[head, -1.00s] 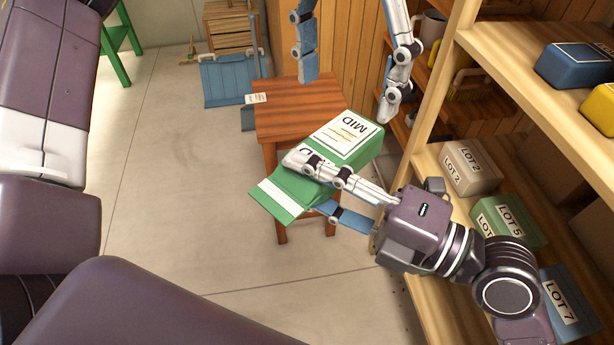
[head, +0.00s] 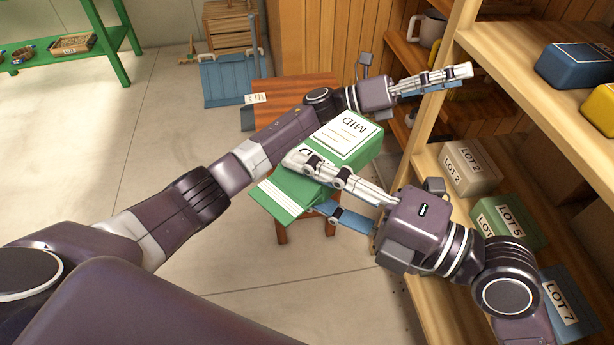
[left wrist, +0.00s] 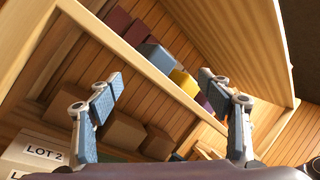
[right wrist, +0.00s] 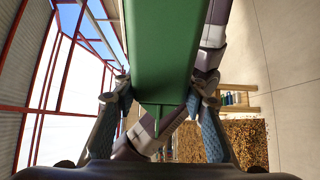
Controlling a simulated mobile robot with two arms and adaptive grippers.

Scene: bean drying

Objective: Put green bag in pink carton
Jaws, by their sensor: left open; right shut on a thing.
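The green bag (head: 359,155), with a white label reading MID, is held tilted in the air in front of the small wooden table. My right gripper (head: 308,183) is shut on the bag's lower part, and the bag also fills the upper middle of the right wrist view (right wrist: 160,60). My left gripper (head: 462,80) is open and empty, stretched past the bag toward the shelf edge. Its two spread fingers (left wrist: 160,77) face the shelf in the left wrist view. I cannot make out a pink carton in any view.
The brown table (head: 290,92) stands behind the bag. A green rack (head: 75,68) is at far left. Open floor lies left.

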